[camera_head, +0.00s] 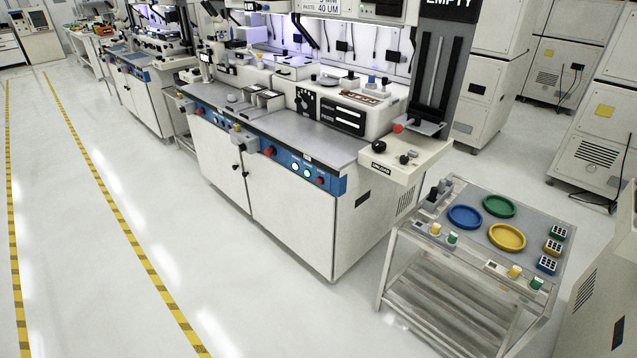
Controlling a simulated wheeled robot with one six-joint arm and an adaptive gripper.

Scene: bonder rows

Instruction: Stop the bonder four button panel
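The nearest bonder (285,215) is a white cabinet with a grey top, standing in the middle of the picture. A blue button panel (283,162) runs along its upper front edge. Toward its right end are two lit, pale green-white buttons (301,169) and a red button (320,181). A larger red knob (270,152) sits further left on the same strip. Another bonder (140,90) with a blue strip stands behind it to the left. I cannot read a number four on either. My gripper is not in view.
A small cart (470,255) with blue, green and yellow round trays stands at the right, near the bonder's end. White cabinets (595,130) stand at the far right. Yellow-black floor lines (125,235) run along the left. The floor before the bonder is clear.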

